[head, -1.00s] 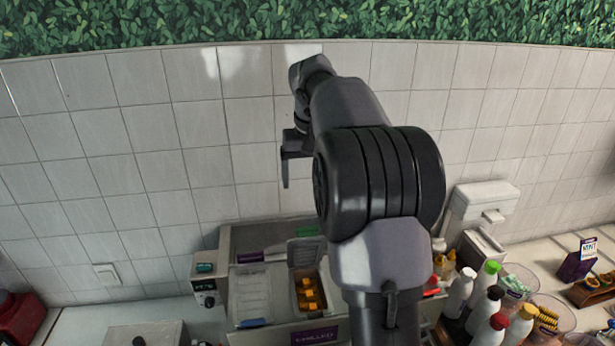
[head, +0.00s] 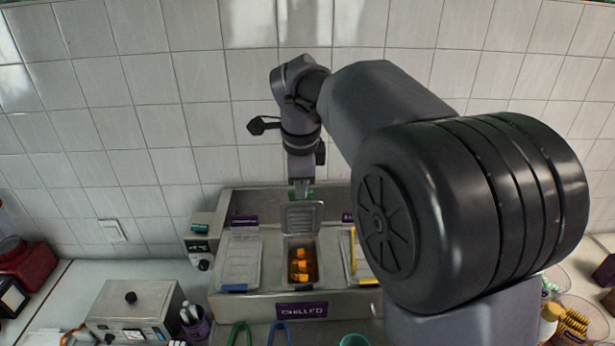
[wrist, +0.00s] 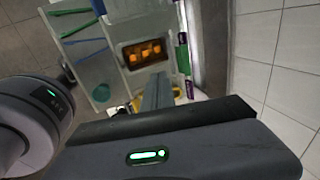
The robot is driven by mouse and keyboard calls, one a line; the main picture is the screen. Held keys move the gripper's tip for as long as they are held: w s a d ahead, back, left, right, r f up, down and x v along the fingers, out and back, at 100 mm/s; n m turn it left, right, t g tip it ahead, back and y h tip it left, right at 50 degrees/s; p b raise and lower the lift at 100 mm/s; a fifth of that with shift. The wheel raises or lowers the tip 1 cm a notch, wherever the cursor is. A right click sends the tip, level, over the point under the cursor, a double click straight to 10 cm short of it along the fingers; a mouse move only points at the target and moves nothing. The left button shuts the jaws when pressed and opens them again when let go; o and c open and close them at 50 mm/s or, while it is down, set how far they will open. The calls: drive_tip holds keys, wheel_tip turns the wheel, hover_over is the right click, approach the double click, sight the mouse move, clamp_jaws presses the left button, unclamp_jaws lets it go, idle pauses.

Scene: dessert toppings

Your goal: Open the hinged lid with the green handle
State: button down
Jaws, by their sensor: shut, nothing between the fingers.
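The clear hinged lid (head: 302,217) stands raised at the back of the middle compartment of the chilled unit. Its green handle (head: 308,195) is at the top edge, partly behind my fingers; green also shows at the right of the compartment in the wrist view (wrist: 183,57). The open compartment holds several orange cubes (head: 300,266). My gripper (head: 301,188) points down, shut and empty, just above the raised lid's top edge. In the wrist view its fingers (wrist: 158,90) lie beside the compartment opening. I cannot tell whether they touch the lid or handle.
The chilled unit (head: 268,304) has a closed blue-handled lid (head: 240,262) at left and a yellow-handled lid (head: 357,255) at right, partly hidden by my arm. Green and blue tongs (head: 279,335) lie in front. A tiled wall (head: 150,120) stands close behind.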

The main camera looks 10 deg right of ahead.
sight(300, 201)
drive_tip(key=w+f, duration=0.1)
drive_tip(key=w+f+p, duration=0.1)
drive_tip(key=w, duration=0.1)
drive_tip(key=w+f, duration=0.1)
drive_tip(key=f, duration=0.1)
drive_tip(key=shift+w+d+p, duration=0.3)
drive_tip(key=shift+d+p, duration=0.05)
drive_tip(key=shift+d, duration=0.05)
drive_tip(key=shift+w+d+f, duration=0.1)
drive_tip(key=shift+w, duration=0.05)
